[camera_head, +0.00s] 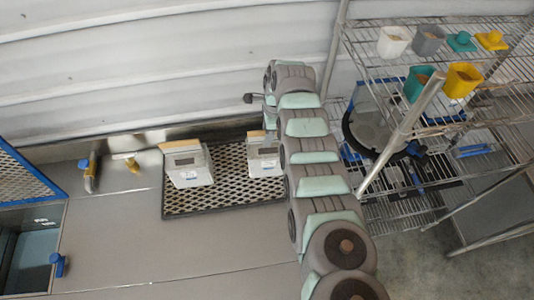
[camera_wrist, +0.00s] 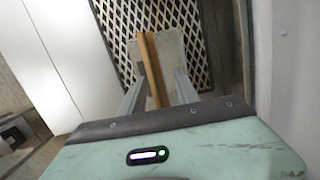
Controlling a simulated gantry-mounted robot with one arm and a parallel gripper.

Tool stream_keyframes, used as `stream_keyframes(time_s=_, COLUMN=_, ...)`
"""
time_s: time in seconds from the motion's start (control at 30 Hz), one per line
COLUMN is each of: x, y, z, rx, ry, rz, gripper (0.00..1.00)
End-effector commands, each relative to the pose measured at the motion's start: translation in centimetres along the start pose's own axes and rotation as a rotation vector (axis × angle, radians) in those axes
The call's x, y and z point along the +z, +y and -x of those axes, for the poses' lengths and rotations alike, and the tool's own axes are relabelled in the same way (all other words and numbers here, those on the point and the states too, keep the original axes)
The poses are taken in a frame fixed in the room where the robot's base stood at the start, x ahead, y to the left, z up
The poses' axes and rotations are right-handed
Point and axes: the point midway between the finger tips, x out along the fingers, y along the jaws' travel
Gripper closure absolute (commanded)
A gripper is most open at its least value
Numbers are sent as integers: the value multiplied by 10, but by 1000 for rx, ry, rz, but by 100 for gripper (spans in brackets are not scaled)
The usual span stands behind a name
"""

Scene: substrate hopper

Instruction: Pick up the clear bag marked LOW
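Two pale bags with brown top strips stand on a black mesh mat (camera_head: 225,187) in the head view. One is the left bag (camera_head: 190,168); the other is the right bag (camera_head: 264,160), close beside my arm. Their labels are too small to read, so I cannot tell which is marked LOW. In the wrist view, my gripper (camera_wrist: 160,82) is open, its two fingers on either side of the brown strip (camera_wrist: 152,65) of one bag (camera_wrist: 172,50). The fingers look apart from the strip.
A wire rack (camera_head: 420,60) with several coloured cups stands at the right. A blue-edged mesh screen (camera_head: 22,178) and an open bin lie at the left. Small taps (camera_head: 88,172) sit on the metal bench. Bare bench lies in front of the mat.

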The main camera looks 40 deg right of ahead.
Motion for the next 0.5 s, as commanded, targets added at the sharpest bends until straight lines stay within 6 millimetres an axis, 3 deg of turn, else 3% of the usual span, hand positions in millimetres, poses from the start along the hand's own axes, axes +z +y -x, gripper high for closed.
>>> stream_keyframes(time_s=0.5, x=-1, y=0, z=-3, rx=0, ry=0, rz=-1, gripper=62)
